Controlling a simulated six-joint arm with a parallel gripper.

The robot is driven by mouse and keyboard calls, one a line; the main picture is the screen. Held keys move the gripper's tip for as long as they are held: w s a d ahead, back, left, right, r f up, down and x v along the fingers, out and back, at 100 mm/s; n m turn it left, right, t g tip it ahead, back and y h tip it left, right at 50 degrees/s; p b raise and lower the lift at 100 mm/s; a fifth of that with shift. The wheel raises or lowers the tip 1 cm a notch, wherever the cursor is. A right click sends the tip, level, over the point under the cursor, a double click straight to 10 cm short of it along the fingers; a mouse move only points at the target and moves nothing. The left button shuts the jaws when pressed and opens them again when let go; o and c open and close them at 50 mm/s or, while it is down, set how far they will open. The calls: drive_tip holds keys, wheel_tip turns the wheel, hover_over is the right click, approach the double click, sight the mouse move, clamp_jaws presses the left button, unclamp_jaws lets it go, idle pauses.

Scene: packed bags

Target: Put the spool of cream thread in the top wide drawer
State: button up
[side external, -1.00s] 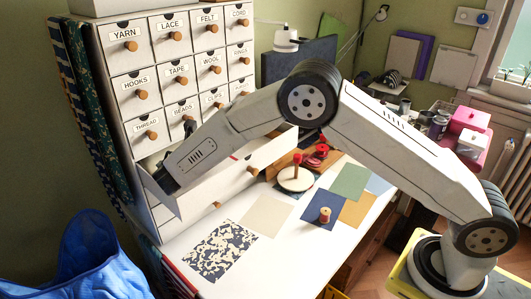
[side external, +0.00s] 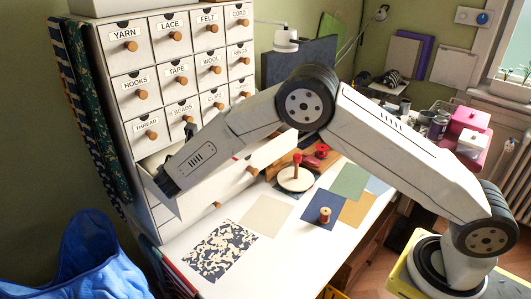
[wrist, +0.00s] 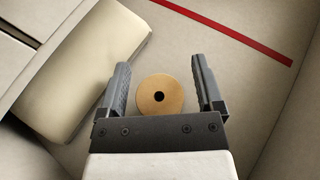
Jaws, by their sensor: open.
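The top wide drawer (side external: 273,159) is pulled out from the white cabinet. My gripper (side external: 163,182) reaches into its left part in the side external view. In the wrist view, my gripper (wrist: 162,88) is open, with a round wooden spool end (wrist: 150,103) with a dark centre hole between the fingers. Gaps show on both sides of it. Its thread is hidden, so its colour cannot be told. Another spool (side external: 325,215) stands upright on a dark blue sheet on the table.
A cream padded block (wrist: 85,70) lies left of the fingers. A red strip (wrist: 225,33) runs across the pale surface above. Small labelled drawers (side external: 150,134) with wooden knobs stand above the wide drawer. A thread stand (side external: 296,178) and paper sheets (side external: 265,216) lie on the table.

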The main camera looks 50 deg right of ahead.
drive_tip(key=shift+r, duration=0.15)
drive_tip(key=v, duration=0.5)
wheel_tip(320, 180, up, 7)
